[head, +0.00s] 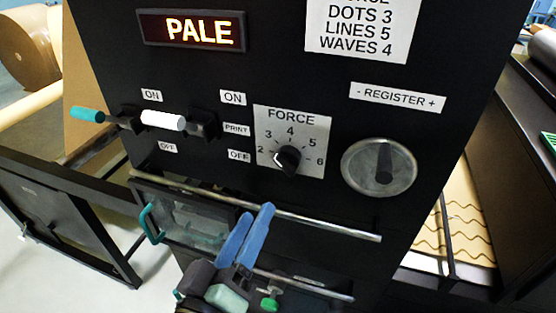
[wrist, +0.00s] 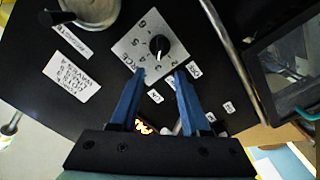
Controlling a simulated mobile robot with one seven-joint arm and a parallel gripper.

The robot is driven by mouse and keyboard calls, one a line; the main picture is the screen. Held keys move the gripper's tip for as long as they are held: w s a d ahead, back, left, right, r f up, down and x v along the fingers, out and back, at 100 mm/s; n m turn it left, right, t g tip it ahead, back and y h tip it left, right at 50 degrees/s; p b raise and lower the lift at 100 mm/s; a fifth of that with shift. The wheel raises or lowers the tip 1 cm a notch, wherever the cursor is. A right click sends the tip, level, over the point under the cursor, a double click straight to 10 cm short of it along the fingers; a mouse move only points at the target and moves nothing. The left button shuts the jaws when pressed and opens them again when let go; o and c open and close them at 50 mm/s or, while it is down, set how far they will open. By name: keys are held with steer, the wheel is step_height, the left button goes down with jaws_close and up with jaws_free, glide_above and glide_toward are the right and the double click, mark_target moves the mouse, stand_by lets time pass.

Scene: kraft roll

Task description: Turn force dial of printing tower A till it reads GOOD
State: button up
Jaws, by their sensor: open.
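The force dial (head: 287,158) is a black knob on a white plate marked FORCE with numbers 2 to 6, on the black tower panel. It also shows in the wrist view (wrist: 158,46), its white mark seeming to point to the low-number end; the exact number is unclear. The red-lit display (head: 192,30) reads PALE. My gripper (head: 258,211) has blue fingers, open and empty, below the dial in the head view. In the wrist view the fingertips (wrist: 160,72) are apart, short of the knob and not touching it.
A card (head: 362,28) lists DOTS 3, LINES 5, WAVES 4. The round register knob (head: 380,167) is right of the dial. Teal (head: 88,115) and white (head: 162,120) levers stick out at left. A metal bar (head: 300,216) crosses below. Paper with wavy lines (head: 465,220) lies at right.

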mark_target(281, 166)
steer(key=p+x, duration=0.4)
steer(key=x, duration=0.5)
steer(key=shift+w+d+r, duration=0.1)
steer(key=shift+w+d, duration=0.05)
steer(key=shift+w, duration=0.1)
steer(key=shift+x, duration=0.8)
jaws_close()
